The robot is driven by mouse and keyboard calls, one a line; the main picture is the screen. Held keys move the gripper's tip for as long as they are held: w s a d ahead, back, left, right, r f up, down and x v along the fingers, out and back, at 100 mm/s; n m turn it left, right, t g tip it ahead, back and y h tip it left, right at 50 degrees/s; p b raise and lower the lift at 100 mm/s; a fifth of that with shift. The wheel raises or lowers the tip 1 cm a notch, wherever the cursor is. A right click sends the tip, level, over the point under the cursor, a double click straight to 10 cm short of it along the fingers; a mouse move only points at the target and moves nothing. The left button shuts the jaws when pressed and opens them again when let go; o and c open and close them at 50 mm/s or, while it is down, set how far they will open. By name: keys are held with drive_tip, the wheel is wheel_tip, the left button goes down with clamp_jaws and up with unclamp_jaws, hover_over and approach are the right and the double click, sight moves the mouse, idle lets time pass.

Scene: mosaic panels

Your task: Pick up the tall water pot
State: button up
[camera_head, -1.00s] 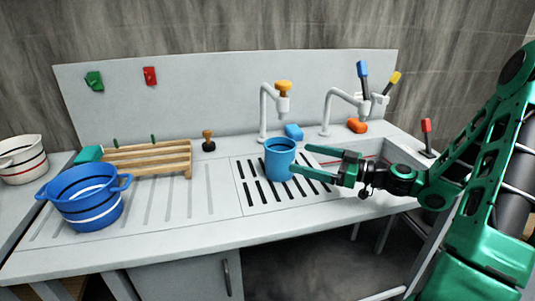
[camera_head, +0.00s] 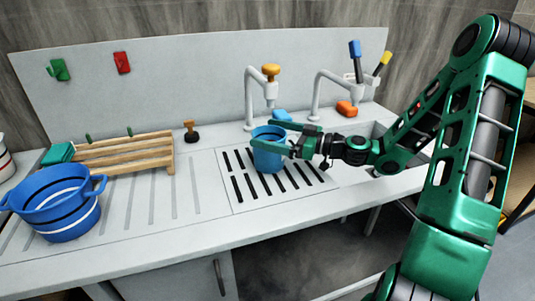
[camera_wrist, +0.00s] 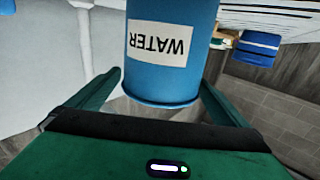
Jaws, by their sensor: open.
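The tall water pot (camera_head: 267,160) is a blue cylinder standing upright on the slotted drain panel in front of the left tap. In the wrist view the pot (camera_wrist: 172,75) appears upside down, with a white label reading WATER. My gripper (camera_head: 265,133) reaches in from the right, level, with its green fingers open on either side of the pot's upper part. In the wrist view my gripper (camera_wrist: 160,79) has the pot between its fingers, with a gap seen at the left finger. Whether the right finger touches it I cannot tell.
A blue two-handled tub (camera_head: 58,205) and a wooden rack (camera_head: 125,155) stand to the left. The left tap (camera_head: 249,95) with an orange knob rises just behind the pot, beside a small blue block (camera_head: 283,116). The counter in front is clear.

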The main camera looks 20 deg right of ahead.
sight(255, 131)
drive_tip(key=x, duration=0.4)
drive_tip(key=shift+a+f, duration=0.1)
drive_tip(key=shift+f, duration=0.1)
drive_tip(key=c, duration=2.1)
drive_tip(key=shift+c, duration=0.2)
